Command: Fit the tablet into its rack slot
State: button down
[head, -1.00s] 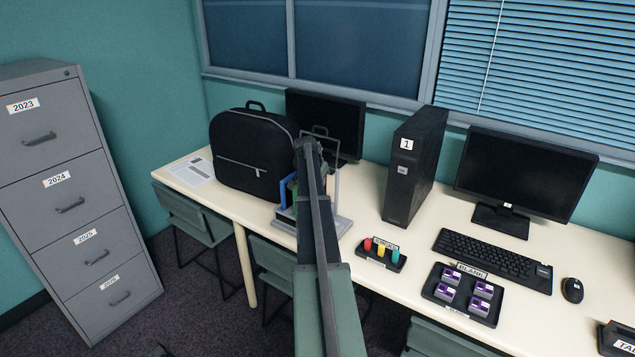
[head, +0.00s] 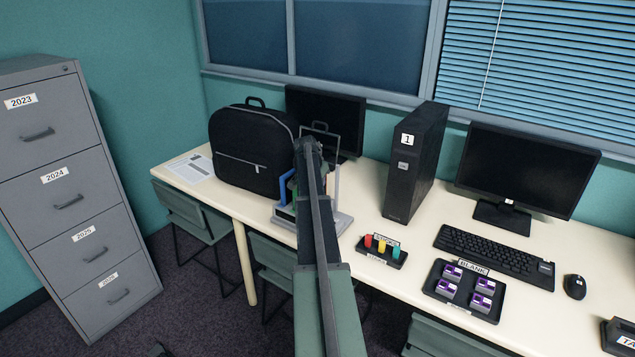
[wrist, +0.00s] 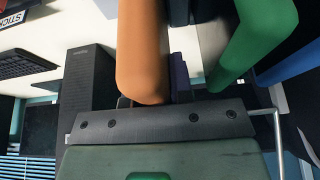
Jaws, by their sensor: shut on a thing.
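The rack (head: 341,222) stands on the desk beside the backpack, with a grey base, a thin wire frame and coloured dividers. My arm covers much of it in the head view. In the wrist view an orange divider (wrist: 142,45), a green divider (wrist: 262,35) and a blue divider (wrist: 292,66) are close in front of my gripper (wrist: 180,88). My gripper is at the rack, shut on the tablet. A narrow dark purple edge (wrist: 180,72) between the orange and green dividers may be the tablet. How deep it sits in a slot is hidden.
A black backpack (head: 252,150) stands close left of the rack, with a monitor (head: 345,110) behind. A computer tower (head: 412,165) and a small tray with coloured items (head: 382,252) are on the right. Bare desk lies between rack and tower.

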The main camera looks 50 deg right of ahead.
jog(key=shift+f, duration=0.15)
jog(key=shift+f+b, duration=0.65)
jog(key=shift+b, duration=0.15)
jog(key=c, duration=0.9)
grip_release()
notch_tip(320, 180, up, 7)
jog(key=p, duration=0.7)
jog(key=shift+r, duration=0.1)
